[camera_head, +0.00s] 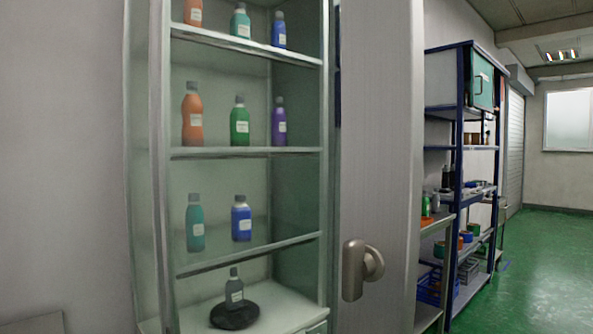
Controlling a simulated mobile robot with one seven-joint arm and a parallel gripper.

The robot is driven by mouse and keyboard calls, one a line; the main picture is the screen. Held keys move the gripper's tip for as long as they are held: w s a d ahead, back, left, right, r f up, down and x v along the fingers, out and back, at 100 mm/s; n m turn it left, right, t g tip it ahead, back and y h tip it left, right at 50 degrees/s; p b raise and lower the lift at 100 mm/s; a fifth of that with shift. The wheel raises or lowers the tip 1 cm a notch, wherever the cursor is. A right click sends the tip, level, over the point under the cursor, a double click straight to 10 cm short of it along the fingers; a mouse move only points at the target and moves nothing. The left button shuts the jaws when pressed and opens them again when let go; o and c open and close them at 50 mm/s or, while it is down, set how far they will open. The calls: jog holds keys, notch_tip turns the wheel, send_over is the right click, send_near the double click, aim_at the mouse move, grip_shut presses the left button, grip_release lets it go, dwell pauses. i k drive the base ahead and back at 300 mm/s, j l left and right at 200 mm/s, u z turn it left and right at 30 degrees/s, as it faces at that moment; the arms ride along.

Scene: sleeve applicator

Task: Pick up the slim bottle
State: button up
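Several capped bottles with white labels stand upright on the shelves of a tall cabinet (160,190). A shelf in the middle holds an orange bottle (192,118), a green bottle (240,124) and a purple bottle (279,125). The shelf below holds a teal bottle (195,225) and a blue bottle (241,221). I cannot tell which one is the slim bottle. My gripper is not in view.
More bottles, such as a teal one (240,24), stand on the top visible shelf. A grey panel (385,120) with a metal handle (360,270) stands right of the cabinet. Blue-framed racks (461,130) stand farther right, beside open green floor (550,260).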

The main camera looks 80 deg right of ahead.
aim_at(435, 209)
jog(key=z, duration=1.65)
jog(key=k, duration=0.5)
jog(key=k+l+z, duration=0.15)
jog(key=k+z, duration=0.15)
jog(key=k, duration=0.4)
jog(key=z, duration=1.35)
jog(key=i+j+z, duration=0.2)
jog(key=i, duration=0.2)
jog(key=i+j+z, duration=0.25)
jog(key=i+j, duration=0.2)
jog(key=i, duration=0.25)
jog(key=i+j, duration=0.2)
jog(key=i, duration=0.25)
jog(key=i+j, duration=0.2)
jog(key=i, duration=0.25)
jog(key=i+j, duration=0.25)
jog(key=i, duration=0.2)
jog(key=i+j, duration=0.2)
jog(key=i, duration=0.25)
